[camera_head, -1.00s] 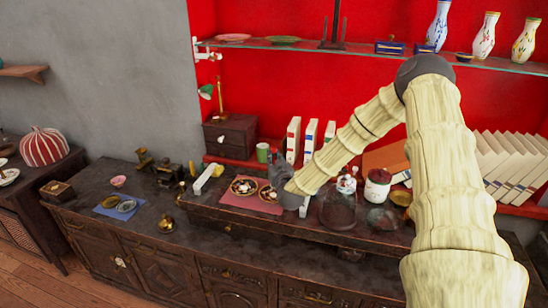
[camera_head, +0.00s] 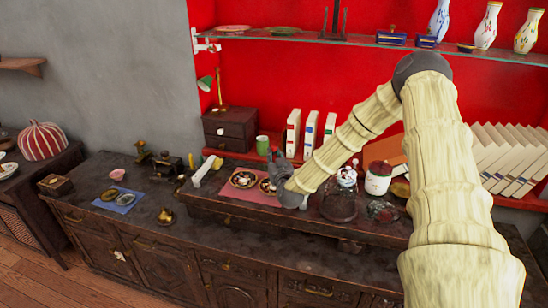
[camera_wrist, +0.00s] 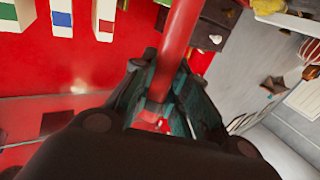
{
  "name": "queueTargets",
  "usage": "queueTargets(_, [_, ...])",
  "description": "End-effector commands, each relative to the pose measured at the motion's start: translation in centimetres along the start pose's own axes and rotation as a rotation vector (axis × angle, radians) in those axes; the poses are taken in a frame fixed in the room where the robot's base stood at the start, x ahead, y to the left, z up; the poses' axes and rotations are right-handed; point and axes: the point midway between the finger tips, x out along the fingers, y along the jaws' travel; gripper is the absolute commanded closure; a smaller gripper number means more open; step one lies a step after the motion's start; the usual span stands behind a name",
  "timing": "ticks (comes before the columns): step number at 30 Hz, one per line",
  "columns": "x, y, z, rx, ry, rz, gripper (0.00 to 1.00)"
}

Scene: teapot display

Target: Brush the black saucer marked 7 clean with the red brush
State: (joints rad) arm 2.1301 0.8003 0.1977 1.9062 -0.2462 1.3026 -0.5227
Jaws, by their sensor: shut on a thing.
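Two dark saucers with light rims lie on a pink mat (camera_head: 226,191) on the raised shelf of the counter. The left saucer (camera_head: 243,180) is in full view, with pale marks in its middle. The right saucer (camera_head: 266,187) is partly covered by my gripper. The number 7 is too small to read on either. My gripper (camera_head: 280,172) is just right of the saucers, at the mat's right side. In the wrist view it is shut on the red brush (camera_wrist: 176,45), whose handle runs up between the fingers. The bristles are hidden, so contact with a saucer cannot be told.
A glass jar (camera_head: 339,199) and a white jar with a red lid (camera_head: 378,178) stand right of my gripper. A green cup (camera_head: 262,145) and binders (camera_head: 310,133) are behind. A blue mat (camera_head: 118,200) with dishes lies at left. A white bar (camera_head: 206,171) lies left of the mat.

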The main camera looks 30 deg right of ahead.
Motion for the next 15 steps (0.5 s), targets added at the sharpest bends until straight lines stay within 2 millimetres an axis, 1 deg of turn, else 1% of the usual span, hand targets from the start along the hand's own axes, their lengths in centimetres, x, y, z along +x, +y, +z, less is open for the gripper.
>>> queueTargets(15, [0.01, 0.00, 0.62, 0.000, 0.000, 0.000, 1.00])
